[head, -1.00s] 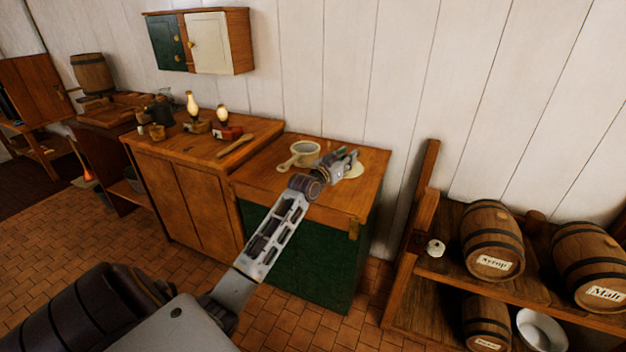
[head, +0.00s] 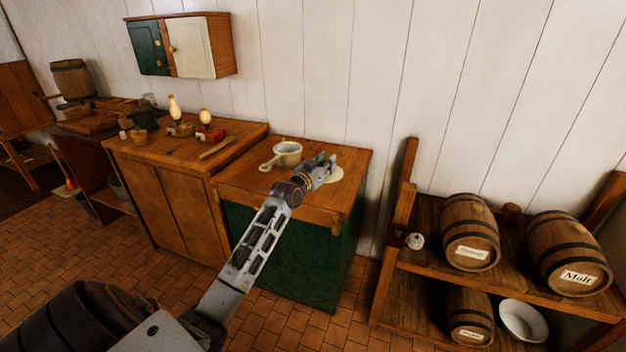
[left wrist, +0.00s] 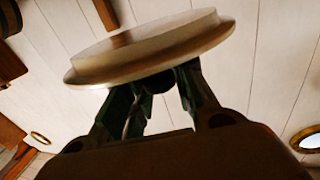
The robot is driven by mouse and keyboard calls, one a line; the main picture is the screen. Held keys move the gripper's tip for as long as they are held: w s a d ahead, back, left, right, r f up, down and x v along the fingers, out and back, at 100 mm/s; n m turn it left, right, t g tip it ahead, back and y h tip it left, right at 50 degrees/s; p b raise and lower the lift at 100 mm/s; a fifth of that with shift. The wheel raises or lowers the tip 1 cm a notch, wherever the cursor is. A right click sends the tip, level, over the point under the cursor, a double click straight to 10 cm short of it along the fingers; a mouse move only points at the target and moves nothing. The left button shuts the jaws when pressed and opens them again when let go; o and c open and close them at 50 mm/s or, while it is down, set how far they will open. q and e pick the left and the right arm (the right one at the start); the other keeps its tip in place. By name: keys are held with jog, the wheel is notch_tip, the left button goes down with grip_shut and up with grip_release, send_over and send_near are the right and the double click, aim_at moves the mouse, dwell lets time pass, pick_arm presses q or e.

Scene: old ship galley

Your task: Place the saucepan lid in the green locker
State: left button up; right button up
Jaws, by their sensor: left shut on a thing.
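The saucepan lid (head: 336,176) is a pale round disc at the tip of my left gripper (head: 327,166), over the right part of the wooden counter. In the left wrist view the pale lid (left wrist: 150,50) fills the upper middle, tilted, and my left gripper (left wrist: 155,82) is shut on its underside. I cannot tell its height above the counter. The wall locker (head: 192,48) has a green left door (head: 147,47) and a cream right door, both shut. The counter's lower front (head: 285,250) is also green and looks shut. My right gripper is not in view.
A pale saucepan (head: 288,153) stands left of my gripper on the counter. Lamps, a red box (head: 211,136) and a wooden utensil (head: 216,149) lie on the left counter. A shelf with barrels (head: 470,231) stands at the right. Tiled floor is clear in front.

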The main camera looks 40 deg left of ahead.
pick_arm(q)
jog(key=shift+f+b, duration=0.4)
jog(key=shift+f, duration=1.95)
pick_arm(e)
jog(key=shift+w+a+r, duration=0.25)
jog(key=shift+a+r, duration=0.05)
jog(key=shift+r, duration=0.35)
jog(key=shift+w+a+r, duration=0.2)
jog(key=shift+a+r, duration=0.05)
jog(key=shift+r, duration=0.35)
pick_arm(q)
jog(key=shift+f, duration=0.1)
jog(key=shift+f, duration=0.25)
notch_tip(320, 180, down, 2)
jog(key=shift+f+b, duration=0.2)
jog(key=shift+b, duration=0.2)
jog(key=shift+f, duration=0.55)
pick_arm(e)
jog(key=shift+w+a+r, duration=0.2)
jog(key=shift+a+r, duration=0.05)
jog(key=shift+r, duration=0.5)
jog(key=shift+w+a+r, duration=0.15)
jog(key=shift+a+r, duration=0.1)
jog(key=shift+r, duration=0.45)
pick_arm(q)
jog(key=shift+f, duration=0.1)
jog(key=o, duration=1.1)
jog(key=shift+c, duration=0.2)
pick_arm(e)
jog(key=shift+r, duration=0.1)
